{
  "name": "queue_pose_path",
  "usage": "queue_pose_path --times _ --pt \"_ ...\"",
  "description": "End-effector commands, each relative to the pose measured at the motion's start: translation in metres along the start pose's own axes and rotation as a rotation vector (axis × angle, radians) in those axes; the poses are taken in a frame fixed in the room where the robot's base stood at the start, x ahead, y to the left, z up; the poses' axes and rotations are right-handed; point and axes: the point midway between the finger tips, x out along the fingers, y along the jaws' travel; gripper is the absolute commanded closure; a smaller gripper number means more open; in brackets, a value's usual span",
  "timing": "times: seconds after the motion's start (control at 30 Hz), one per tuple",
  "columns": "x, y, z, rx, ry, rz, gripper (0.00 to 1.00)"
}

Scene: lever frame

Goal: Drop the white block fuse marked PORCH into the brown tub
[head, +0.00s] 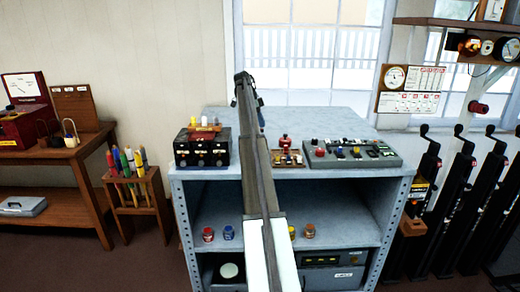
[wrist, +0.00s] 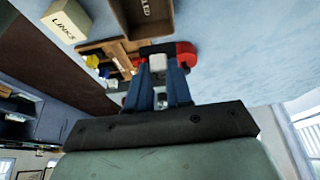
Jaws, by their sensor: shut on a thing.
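My gripper (wrist: 158,90) points up the middle of the wrist view, its two blue fingers closed on a small white block (wrist: 158,63). No marking on the block can be read, so I cannot tell if it says PORCH. A brown open box (wrist: 165,12) with a partly readable label, likely the brown tub, is beyond the fingertips at the top of the wrist view; the block appears apart from it. In the head view my gripper (head: 241,78) is above the back of the grey bench; the held block and the tub cannot be made out there.
A red rounded thing (wrist: 184,52) shows behind the fingertips.

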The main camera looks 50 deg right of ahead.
Motion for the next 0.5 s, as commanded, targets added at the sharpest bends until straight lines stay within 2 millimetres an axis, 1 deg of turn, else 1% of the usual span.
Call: queue_pose_path --times 0.27,0.5 --pt "0.017 0.001 0.007 -0.001 0.000 0.000 1.00" --pt "0.040 0.001 0.016 -0.001 -0.001 0.001 1.00"
